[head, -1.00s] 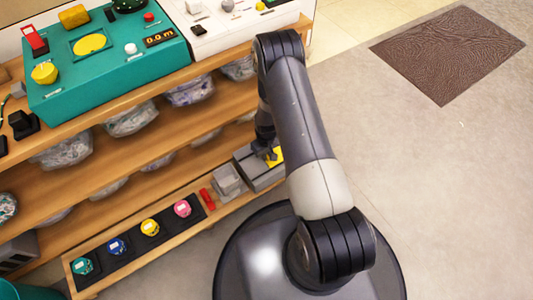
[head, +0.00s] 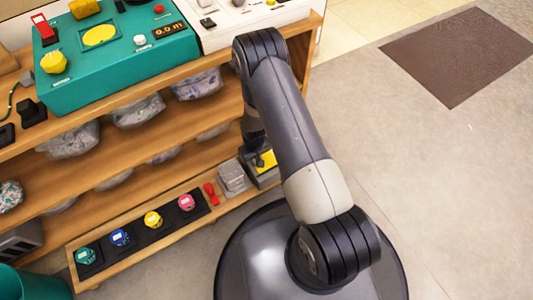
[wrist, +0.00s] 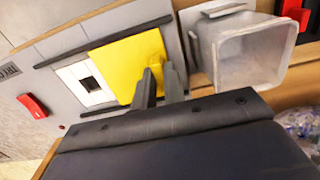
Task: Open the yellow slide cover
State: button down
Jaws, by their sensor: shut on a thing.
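The yellow slide cover (wrist: 128,66) lies between two dark rails on a grey box (wrist: 75,48) in the wrist view. A white plate (wrist: 85,82) with a small black square opening shows bare to the left of the cover. My gripper (wrist: 160,82) is shut on the cover's small raised yellow tab (wrist: 155,66), near the cover's right end. In the head view my gripper (head: 259,160) is low at the shelf, and part of the yellow cover (head: 268,160) shows beside it. My arm hides some of the box there.
A grey open container (wrist: 250,55) stands close to the cover's right end. A red switch (wrist: 33,106) is on the box's left part. Another red piece (head: 210,193) and a dark strip of coloured knobs (head: 137,231) share the bottom shelf. Open floor (head: 430,180) lies to the right.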

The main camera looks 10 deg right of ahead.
jog(key=shift+s+a, duration=0.1)
jog(key=shift+a, duration=0.45)
jog(key=c, duration=1.5)
grip_release()
notch_tip(320, 180, up, 11)
jog(key=p, duration=0.4)
jog(key=shift+f, duration=0.1)
